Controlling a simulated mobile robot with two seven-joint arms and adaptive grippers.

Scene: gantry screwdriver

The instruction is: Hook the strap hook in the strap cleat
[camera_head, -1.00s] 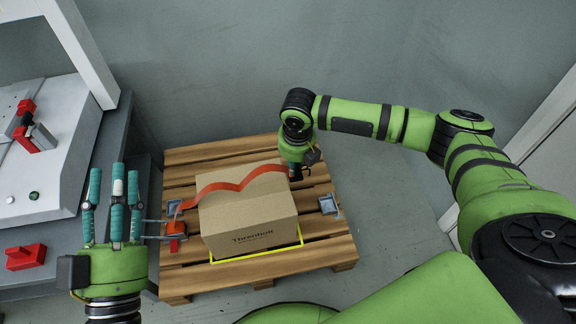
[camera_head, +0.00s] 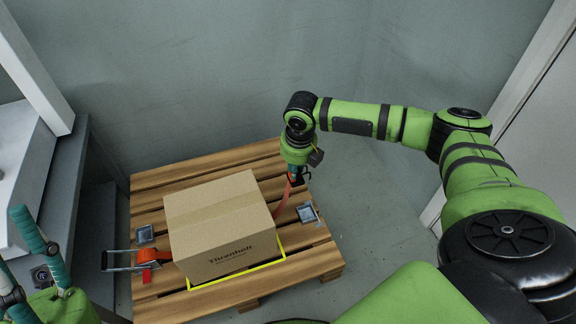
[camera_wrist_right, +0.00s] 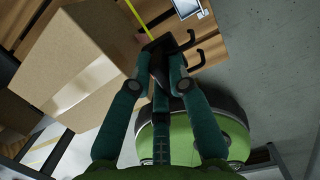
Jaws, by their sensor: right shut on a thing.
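The strap hook (camera_wrist_right: 185,48) is a dark double-pronged hook in the right wrist view. My right gripper (camera_head: 294,176) is shut on it at the right side of the carton, above the pallet. The right strap cleat (camera_head: 308,213), a small grey fitting on the pallet's right side, is just below and right of that gripper; it also shows in the right wrist view (camera_wrist_right: 186,8), apart from the hook. The orange strap (camera_head: 282,198) hangs between gripper and carton; its middle is hidden. My left gripper (camera_head: 30,262) is at the lower left, fingers spread, partly out of frame.
The carton (camera_head: 222,215) stands on the wooden pallet (camera_head: 285,262) inside a yellow outline. A ratchet (camera_head: 125,260) with orange strap lies at its left, near a second cleat (camera_head: 146,233). A grey bench (camera_head: 60,190) is at left. Floor right of the pallet is clear.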

